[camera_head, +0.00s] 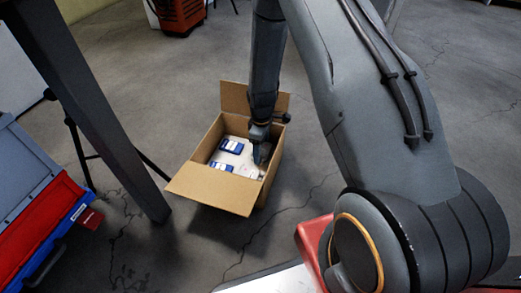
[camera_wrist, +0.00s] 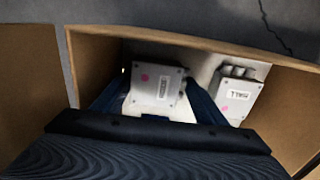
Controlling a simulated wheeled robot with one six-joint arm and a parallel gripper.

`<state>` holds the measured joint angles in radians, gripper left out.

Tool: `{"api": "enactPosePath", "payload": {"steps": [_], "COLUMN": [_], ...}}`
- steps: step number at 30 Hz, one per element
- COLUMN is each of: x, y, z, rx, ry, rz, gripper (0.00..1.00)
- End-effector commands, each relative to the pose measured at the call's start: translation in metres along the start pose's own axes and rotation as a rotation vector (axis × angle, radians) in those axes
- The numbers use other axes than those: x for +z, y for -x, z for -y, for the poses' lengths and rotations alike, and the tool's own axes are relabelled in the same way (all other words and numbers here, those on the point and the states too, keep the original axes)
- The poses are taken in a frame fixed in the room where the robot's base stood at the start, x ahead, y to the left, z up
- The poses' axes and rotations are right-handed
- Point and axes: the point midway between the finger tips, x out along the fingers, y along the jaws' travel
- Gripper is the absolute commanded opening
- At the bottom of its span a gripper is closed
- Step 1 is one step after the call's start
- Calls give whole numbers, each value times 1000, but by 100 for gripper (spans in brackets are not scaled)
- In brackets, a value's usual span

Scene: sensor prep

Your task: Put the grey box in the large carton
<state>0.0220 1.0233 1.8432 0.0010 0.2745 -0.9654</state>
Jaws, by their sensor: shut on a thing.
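The large carton (camera_head: 212,189) stands open on the floor in the head view, its flaps folded out. My gripper (camera_head: 262,155) reaches down into it at its right side. In the wrist view the carton's wall (camera_wrist: 200,45) runs around the far side. There my gripper (camera_wrist: 155,100) is shut on a grey box (camera_wrist: 147,79) with a pink dot and a white label, held between the two dark fingers. A second grey box (camera_wrist: 237,92), also with a pink dot and label, lies to its right inside the carton. Whether the held box touches the carton floor I cannot tell.
Two blue-and-white items (camera_head: 231,145) lie inside the carton in the head view. A dark post stands left of the carton. A blue and red case (camera_head: 45,215) is at the far left, and an orange unit (camera_head: 180,14) at the back. The floor around the carton is mostly clear.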

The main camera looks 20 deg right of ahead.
Motion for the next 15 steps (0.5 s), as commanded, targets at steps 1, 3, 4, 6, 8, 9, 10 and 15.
{"api": "enactPosePath", "payload": {"steps": [1, 3, 4, 6, 8, 9, 10, 15], "x": [0, 0, 0, 0, 0, 0, 0, 0], "y": [-2, -2, -2, -2, -2, -2, -2, 4], "z": [0, 0, 0, 0, 0, 0, 0, 0], "rx": [0, -1, -1, -1, -1, -1, -1, 0], "ry": [0, 0, 0, 0, 0, 0, 0, 0], "rz": [0, 0, 0, 0, 0, 0, 0, 0], "gripper": [40, 72, 73, 73, 73, 73, 73, 73]}}
